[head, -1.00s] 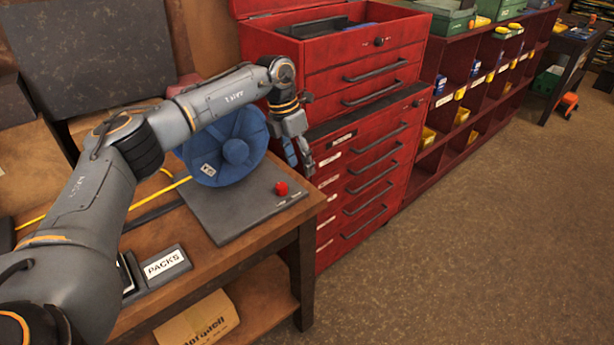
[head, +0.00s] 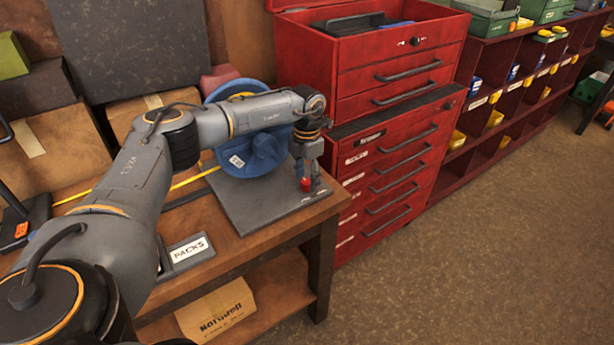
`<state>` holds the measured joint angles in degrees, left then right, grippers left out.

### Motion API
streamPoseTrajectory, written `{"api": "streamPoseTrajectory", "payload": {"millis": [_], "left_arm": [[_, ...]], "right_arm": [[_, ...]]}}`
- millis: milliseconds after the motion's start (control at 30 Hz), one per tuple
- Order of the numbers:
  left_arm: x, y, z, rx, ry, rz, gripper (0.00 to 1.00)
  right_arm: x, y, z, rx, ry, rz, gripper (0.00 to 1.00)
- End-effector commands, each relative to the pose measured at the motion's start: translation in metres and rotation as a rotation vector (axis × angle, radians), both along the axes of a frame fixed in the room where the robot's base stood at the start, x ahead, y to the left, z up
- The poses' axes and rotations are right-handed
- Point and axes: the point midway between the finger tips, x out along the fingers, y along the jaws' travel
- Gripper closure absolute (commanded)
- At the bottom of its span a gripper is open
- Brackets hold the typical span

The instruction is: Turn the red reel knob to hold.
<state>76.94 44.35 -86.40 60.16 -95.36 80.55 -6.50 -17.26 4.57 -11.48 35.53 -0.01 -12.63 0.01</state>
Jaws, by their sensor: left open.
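The red reel knob (head: 306,185) sits on the dark grey plate (head: 248,212) at the right end of the wooden bench. My left gripper (head: 308,184) points down at the knob, its open fingers close around or beside it. I cannot tell whether they touch it. The knob is partly covered by the fingers. The blue reel (head: 255,155) stands on the plate behind my arm, which hides part of it. Small labels on the plate near the knob are too small to read. My right gripper is not in view.
A red tool chest (head: 385,150) with several drawers stands right of the bench. A red shelf with bins (head: 500,110) runs behind it. A yellow cord (head: 190,181) leads left from the reel. A PACKS holder (head: 187,252) lies in front. Floor at right is clear.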

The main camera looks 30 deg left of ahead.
Motion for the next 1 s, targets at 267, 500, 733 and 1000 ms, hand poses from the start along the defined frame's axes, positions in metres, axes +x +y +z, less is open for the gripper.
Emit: {"api": "streamPoseTrajectory", "payload": {"millis": [267, 500, 733, 1000], "left_arm": [[-0.0002, 0.0002, -0.0122, 0.000, 0.000, 0.000, 0.47], [-0.0002, 0.0001, -0.0120, 0.000, 0.000, 0.000, 0.61], [-0.0001, 0.0002, -0.0118, 0.000, 0.000, 0.000, 1.00], [-0.0001, 0.0001, -0.0123, 0.000, -0.001, -0.029, 1.00]], "right_arm": [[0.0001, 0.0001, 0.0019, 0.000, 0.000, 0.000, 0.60], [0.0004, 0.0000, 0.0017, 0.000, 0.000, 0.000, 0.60], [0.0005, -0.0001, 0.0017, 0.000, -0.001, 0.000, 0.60], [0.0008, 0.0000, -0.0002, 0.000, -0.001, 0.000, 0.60]]}}
